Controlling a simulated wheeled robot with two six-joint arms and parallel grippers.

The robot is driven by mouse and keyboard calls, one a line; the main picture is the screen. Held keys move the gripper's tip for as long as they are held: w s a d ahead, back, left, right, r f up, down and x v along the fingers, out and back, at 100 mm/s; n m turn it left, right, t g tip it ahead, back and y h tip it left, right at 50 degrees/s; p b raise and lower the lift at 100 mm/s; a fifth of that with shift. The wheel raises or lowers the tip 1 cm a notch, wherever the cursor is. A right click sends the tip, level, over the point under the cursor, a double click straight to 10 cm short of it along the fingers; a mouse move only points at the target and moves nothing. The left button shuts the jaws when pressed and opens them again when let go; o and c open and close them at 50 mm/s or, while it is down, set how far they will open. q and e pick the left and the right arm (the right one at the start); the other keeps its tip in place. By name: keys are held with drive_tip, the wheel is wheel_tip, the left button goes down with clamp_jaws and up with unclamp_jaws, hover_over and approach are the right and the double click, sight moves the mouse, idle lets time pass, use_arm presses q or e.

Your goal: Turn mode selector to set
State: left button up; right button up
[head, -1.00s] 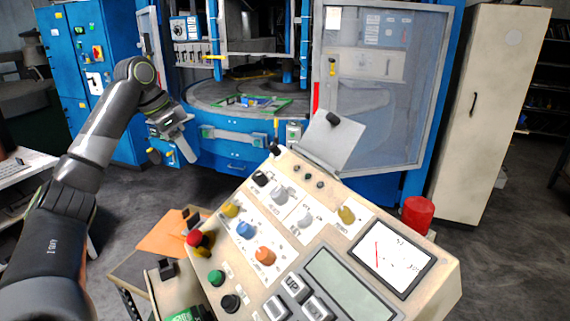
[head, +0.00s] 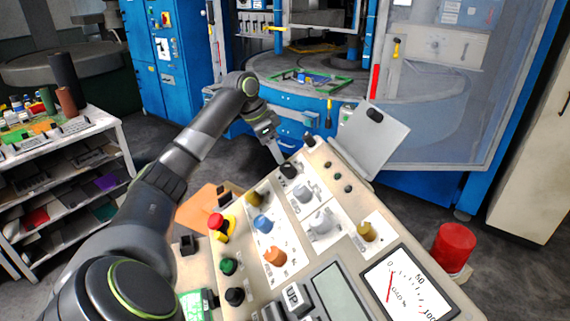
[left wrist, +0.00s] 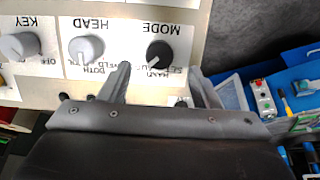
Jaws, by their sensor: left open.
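The mode selector is a black round knob (left wrist: 159,54) under the upside-down label MODE in the left wrist view. A white mark on it points down and slightly left, toward small print that reads like HAND; SET is printed close by to the right. In the head view the black knob (head: 288,171) sits at the far corner of the beige control panel (head: 205,268). My left gripper (left wrist: 159,70) is open, one finger on each side of the knob in the picture; I cannot tell its height above the panel. In the head view the left gripper (head: 277,155) is beside the panel's far edge.
A grey HEAD knob (left wrist: 86,49) is beside the mode knob, close to one finger. A blue machine (head: 300,120) stands behind.

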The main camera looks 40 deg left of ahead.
sight(284, 167)
use_arm(q)
drive_tip(key=p+x, duration=0.2)
drive_tip(key=x, duration=0.5)
drive_tip(key=shift+w+d+f, duration=0.1)
drive_tip(key=shift+w+f, duration=0.1)
drive_tip(key=shift+f, duration=0.2)
use_arm(e)
drive_tip(key=r, duration=0.1)
drive_tip(key=d+r, duration=0.1)
drive_tip(key=shift+w+r, duration=0.15)
drive_tip(key=shift+r, duration=0.2)
use_arm(q)
drive_tip(key=shift+c, duration=0.4)
drive_tip(key=c, duration=0.9)
drive_tip(key=shift+r, duration=0.1)
use_arm(e)
drive_tip(key=shift+r, duration=0.1)
